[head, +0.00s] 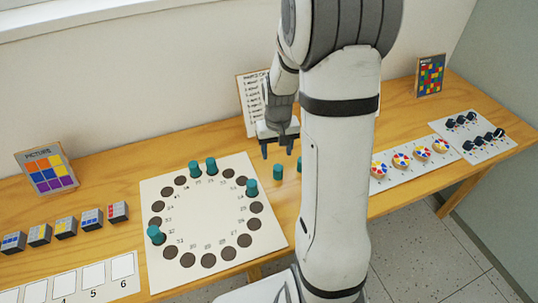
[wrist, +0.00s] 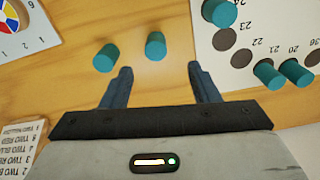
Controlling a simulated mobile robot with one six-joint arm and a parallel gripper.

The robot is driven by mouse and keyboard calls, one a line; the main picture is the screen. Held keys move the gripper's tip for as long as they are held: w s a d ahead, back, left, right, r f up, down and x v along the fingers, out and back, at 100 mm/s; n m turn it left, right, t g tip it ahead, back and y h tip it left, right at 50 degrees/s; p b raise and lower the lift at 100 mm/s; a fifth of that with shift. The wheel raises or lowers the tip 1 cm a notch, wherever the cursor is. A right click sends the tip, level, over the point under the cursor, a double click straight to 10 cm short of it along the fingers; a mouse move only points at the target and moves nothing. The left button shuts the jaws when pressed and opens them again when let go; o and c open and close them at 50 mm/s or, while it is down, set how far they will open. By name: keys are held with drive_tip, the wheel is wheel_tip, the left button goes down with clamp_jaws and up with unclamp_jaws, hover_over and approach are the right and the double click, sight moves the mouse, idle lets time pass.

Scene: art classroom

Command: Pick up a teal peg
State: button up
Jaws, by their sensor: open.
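My gripper (head: 277,148) is open and empty above the table, behind two loose teal pegs. In the wrist view its fingertips (wrist: 160,75) are spread wide. One loose teal peg (wrist: 156,46) lies just ahead of the gap between them. The other loose peg (wrist: 106,58) is to its left, ahead of the left finger. In the head view one loose peg (head: 278,172) stands between the board and my arm; the other is mostly hidden by my arm. The white board (head: 215,215) has a ring of dark numbered holes, with several teal pegs (head: 252,188) standing in it.
On the left are a picture card (head: 47,168), several small cubes (head: 67,227) and a numbered strip (head: 70,288). A list card (head: 252,103) stands behind my gripper. On the right are a sheet with coloured discs (head: 402,161), a sheet with dark pieces (head: 474,136) and another card (head: 430,76).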

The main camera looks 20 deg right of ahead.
sight(278, 167)
drive_tip(key=shift+w+d+f, duration=0.2)
drive_tip(key=shift+f, duration=0.3)
drive_tip(key=shift+w+d+f, duration=0.15)
drive_tip(key=shift+d+f, duration=0.05)
drive_tip(key=shift+f, duration=0.25)
drive_tip(key=f, duration=0.5)
drive_tip(key=f+p, duration=0.1)
drive_tip(key=f, duration=0.1)
drive_tip(key=shift+s+f, duration=0.25)
drive_tip(key=shift+f, duration=0.05)
drive_tip(key=shift+a, duration=0.1)
drive_tip(key=shift+c, duration=0.2)
drive_tip(key=c, duration=1)
drive_tip(key=shift+r, duration=0.15)
